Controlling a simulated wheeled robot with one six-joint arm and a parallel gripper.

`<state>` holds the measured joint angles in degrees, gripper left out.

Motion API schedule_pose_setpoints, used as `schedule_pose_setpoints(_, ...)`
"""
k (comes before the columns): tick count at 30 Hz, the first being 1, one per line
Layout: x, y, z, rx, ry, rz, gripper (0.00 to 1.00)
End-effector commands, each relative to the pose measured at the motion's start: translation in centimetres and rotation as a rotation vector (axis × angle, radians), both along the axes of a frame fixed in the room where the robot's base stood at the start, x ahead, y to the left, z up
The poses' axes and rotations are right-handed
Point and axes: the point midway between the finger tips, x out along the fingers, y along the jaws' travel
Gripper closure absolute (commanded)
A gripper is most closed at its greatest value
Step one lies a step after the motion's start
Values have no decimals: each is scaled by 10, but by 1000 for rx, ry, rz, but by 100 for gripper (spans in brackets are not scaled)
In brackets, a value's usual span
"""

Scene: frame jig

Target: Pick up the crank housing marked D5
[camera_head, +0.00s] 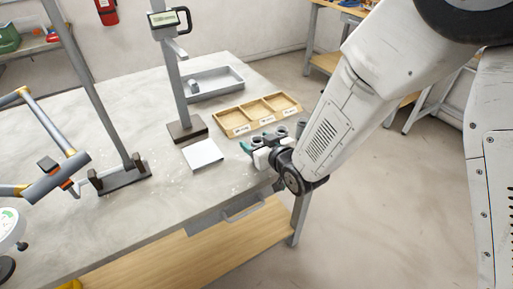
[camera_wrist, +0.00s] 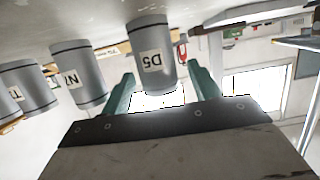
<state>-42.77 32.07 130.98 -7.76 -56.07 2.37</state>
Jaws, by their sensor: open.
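The crank housing marked D5 (camera_wrist: 150,45) is a grey cylinder with a dark band and a white label. It appears upside down in the wrist view, between the two teal fingers of my gripper (camera_wrist: 163,88). The fingers are apart, with a visible gap on each side of it. I cannot tell how deep it sits between them. A similar grey cylinder marked N7 (camera_wrist: 72,88) stands to its left, outside the fingers. In the head view my gripper (camera_head: 257,142) is low at the table's right edge, and the arm partly hides the cylinders there.
Another labelled cylinder (camera_wrist: 28,90) is farther left in the wrist view. A wooden tray with three labelled compartments (camera_head: 233,129) lies behind my gripper. A white plate (camera_head: 202,155), a measuring stand (camera_head: 187,131) and a grey tray (camera_head: 215,93) are on the table (camera_head: 160,215).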

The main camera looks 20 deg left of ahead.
Motion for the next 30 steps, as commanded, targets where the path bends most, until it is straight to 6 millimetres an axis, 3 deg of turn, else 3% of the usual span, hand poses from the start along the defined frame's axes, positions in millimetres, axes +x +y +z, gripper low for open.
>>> schedule_pose_setpoints(5,13,14,-6,-1,1,0,39)
schedule_pose_setpoints(12,14,16,-7,-1,1,0,39)
schedule_pose_setpoints(13,14,16,-7,-1,1,0,42)
schedule_pose_setpoints(18,14,16,-7,-1,1,0,89)
schedule_pose_setpoints(30,14,16,-2,1,-1,0,90)
